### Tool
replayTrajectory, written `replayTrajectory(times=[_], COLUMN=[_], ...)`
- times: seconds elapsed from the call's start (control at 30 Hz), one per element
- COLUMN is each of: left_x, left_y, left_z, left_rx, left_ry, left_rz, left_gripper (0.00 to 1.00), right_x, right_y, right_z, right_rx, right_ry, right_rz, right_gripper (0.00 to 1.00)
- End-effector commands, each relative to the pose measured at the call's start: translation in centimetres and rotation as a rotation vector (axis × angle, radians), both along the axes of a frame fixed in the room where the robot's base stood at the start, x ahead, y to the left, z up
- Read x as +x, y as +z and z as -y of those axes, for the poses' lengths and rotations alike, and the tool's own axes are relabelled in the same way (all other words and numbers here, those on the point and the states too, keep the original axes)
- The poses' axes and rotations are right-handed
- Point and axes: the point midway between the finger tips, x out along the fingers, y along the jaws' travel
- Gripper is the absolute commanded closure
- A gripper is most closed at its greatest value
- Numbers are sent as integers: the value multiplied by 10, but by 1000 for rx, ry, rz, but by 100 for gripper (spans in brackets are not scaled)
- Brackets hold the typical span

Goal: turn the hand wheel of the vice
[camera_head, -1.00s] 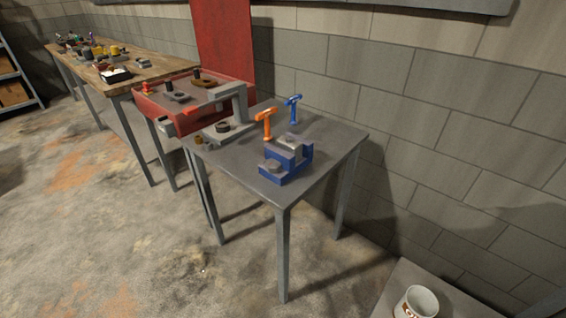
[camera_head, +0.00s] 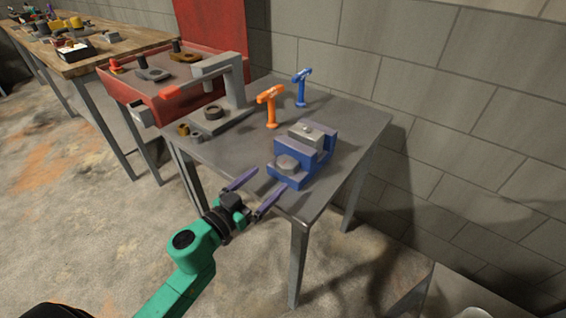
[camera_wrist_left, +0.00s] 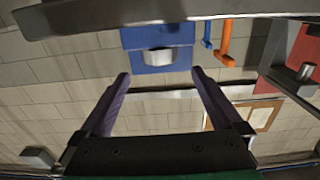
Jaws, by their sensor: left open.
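The blue vice (camera_head: 315,154) stands on the grey table (camera_head: 232,152) near its front corner. Its grey round hand wheel (camera_head: 287,162) is on the side facing my left gripper. My left gripper (camera_head: 271,179) is open and empty, its two purple fingers pointing at the vice from just short of it. In the left wrist view the hand wheel (camera_wrist_left: 158,57) shows just beyond the gap between the fingertips (camera_wrist_left: 160,75), against the blue vice body (camera_wrist_left: 140,38). My right gripper is not in view.
An orange T-shaped tool (camera_head: 270,104) and a blue one (camera_head: 302,86) stand behind the vice. A grey C-shaped press (camera_head: 238,90) and a red tray (camera_head: 150,98) are to the left. A wooden bench (camera_head: 100,54) stands farther left.

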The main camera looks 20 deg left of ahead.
Motion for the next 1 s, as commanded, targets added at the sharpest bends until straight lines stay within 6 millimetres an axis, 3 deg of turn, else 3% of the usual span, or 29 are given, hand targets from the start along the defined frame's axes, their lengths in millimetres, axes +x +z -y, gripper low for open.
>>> replayTrajectory(times=[0.1,0.3,0.6,0.63,0.67,0.83,0.87,1.0], left_x=[28,60,66,66,66,66,66,67], left_y=[4,1,0,0,0,0,0,-1], left_z=[10,23,26,26,26,26,26,25], left_rx=[2,0,0,0,0,0,0,6], left_ry=[1,2,1,1,1,1,1,-48], left_rz=[4,2,0,0,0,0,0,-4], left_gripper=[0,0,0,4,15,80,85,85], right_x=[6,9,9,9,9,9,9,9], right_y=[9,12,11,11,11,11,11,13], right_z=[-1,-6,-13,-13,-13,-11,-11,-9], right_rx=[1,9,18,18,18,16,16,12], right_ry=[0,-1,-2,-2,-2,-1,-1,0], right_rz=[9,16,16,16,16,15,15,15], right_gripper=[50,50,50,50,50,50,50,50])
